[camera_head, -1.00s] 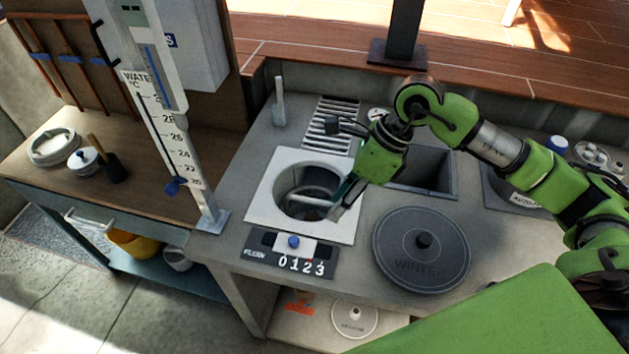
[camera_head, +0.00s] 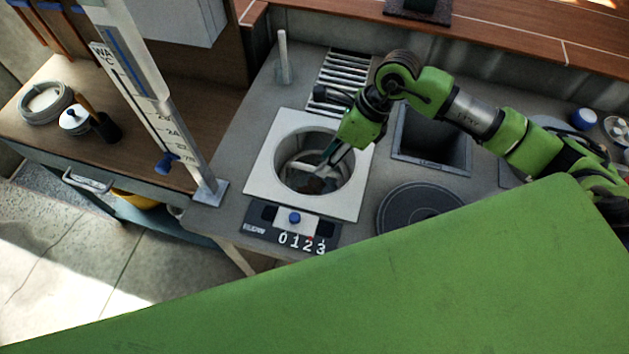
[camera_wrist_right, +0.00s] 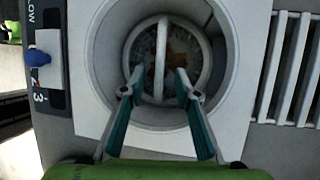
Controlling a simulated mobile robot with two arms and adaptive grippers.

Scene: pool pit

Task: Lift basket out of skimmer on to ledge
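The skimmer (camera_head: 262,178) is a round well in a square white plate on the grey counter; it also shows in the right wrist view (camera_wrist_right: 92,140). The basket (camera_wrist_right: 201,62) sits down inside the well, a round pale rim with brown debris in it. Its handle (camera_wrist_right: 161,62) arches across the middle. My right gripper (camera_wrist_right: 157,80) is open, with one fingertip on each side of the handle and gaps to it. In the head view my right gripper (camera_head: 328,165) reaches down into the well from the upper right. My left gripper is not in view.
A slatted grate (camera_head: 348,78) lies behind the skimmer, and a square opening (camera_head: 432,140) is to its right. A dark round lid (camera_head: 415,208) lies at the front right. A counter panel (camera_head: 290,228) sits in front. Bare ledge surface is left of the skimmer.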

